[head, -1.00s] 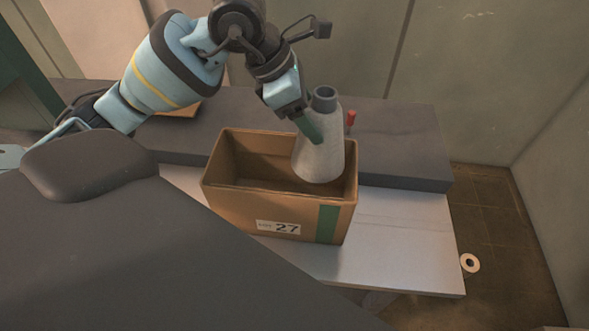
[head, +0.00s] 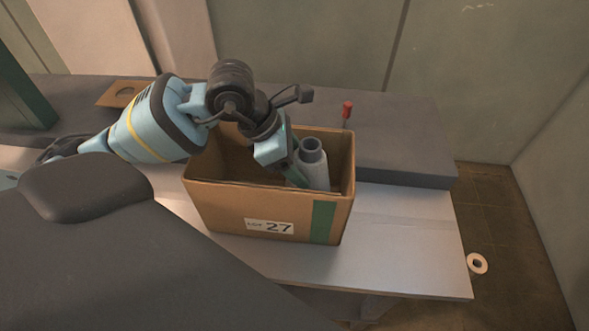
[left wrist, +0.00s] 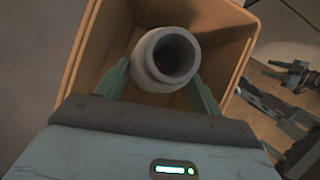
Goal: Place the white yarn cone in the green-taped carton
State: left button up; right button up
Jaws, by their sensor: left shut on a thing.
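The white yarn cone (head: 316,173) stands roughly upright inside the right part of the green-taped carton (head: 222,205). Its lower part is hidden behind the carton's front wall, so I cannot tell whether it touches the bottom. The carton is open-topped, with a "LOT 27" label and a vertical green tape strip. My left gripper (head: 299,176) is shut on the cone, its fingers down inside the carton. In the left wrist view the cone's hollow top (left wrist: 167,60) sits between the two green fingers (left wrist: 160,90). My right gripper is not clearly in the head view.
The carton stands on a light table (head: 400,245) with a raised dark slab (head: 400,140) behind. A red-topped tool (head: 347,113) stands behind the carton. A flat brown piece with a hole (head: 122,94) lies at the back left. A white roll (head: 477,263) is on the floor at right.

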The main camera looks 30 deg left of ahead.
pick_arm(q)
jog(key=shift+f, duration=2.1)
jog(key=o, duration=1.4)
jog(key=v, duration=1.2)
